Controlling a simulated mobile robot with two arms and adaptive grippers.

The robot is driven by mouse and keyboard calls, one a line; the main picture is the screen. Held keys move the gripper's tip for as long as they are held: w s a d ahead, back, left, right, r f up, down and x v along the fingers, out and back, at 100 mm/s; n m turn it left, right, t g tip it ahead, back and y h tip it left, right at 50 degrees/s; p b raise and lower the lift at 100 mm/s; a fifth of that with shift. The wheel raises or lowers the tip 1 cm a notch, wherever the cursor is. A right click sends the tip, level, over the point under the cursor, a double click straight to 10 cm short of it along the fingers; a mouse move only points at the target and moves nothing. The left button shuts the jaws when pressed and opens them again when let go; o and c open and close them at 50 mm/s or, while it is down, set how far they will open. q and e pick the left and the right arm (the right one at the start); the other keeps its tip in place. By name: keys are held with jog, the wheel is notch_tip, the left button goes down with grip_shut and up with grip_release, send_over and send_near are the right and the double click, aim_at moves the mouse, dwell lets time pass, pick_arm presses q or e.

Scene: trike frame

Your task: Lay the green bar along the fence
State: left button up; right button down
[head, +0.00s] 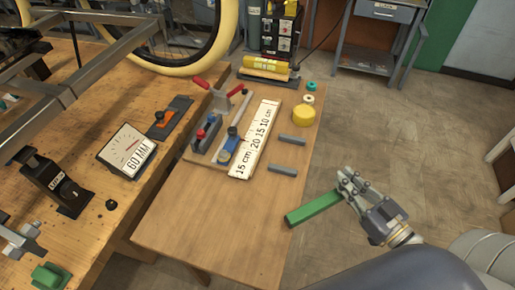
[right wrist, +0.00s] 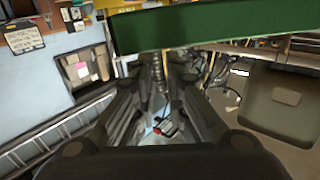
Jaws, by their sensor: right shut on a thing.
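The green bar (head: 313,208) is in the jaws of my right gripper (head: 345,186), held by its right end near the right edge of the small wooden table. In the right wrist view the bar (right wrist: 220,25) crosses the top, in front of the fingers (right wrist: 165,80). A slim grey rail (head: 240,108) on a board left of the white scale (head: 256,138) may be the fence; I cannot tell for sure. The bar is apart from it, to the lower right.
Two grey blocks (head: 292,139) (head: 283,169) lie right of the scale. A yellow round (head: 303,115) and a yellow cylinder (head: 265,65) are farther back. Red-handled and blue clamps (head: 206,132) stand on the board. The table's front (head: 215,220) is clear. A workbench (head: 95,225) adjoins on the left.

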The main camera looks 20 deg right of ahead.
jog(key=w+a+f, duration=0.1)
jog(key=w+a, duration=0.2)
jog(key=a, duration=0.1)
jog(key=w+a+f, duration=0.1)
jog(key=w+a, duration=0.3)
jog(key=w+a+f+p, duration=0.1)
jog(key=w+a+f, duration=0.1)
jog(key=w+a, duration=0.1)
jog(key=shift+w+a+f, duration=0.1)
jog(key=shift+w+a, duration=0.25)
jog(key=shift+a, duration=0.05)
jog(key=shift+f, duration=0.3)
pick_arm(q)
jog(key=shift+a+r, duration=0.4)
jog(key=shift+r, duration=0.1)
pick_arm(e)
jog(key=c, duration=1.6)
grip_release()
jog(key=shift+s, duration=0.1)
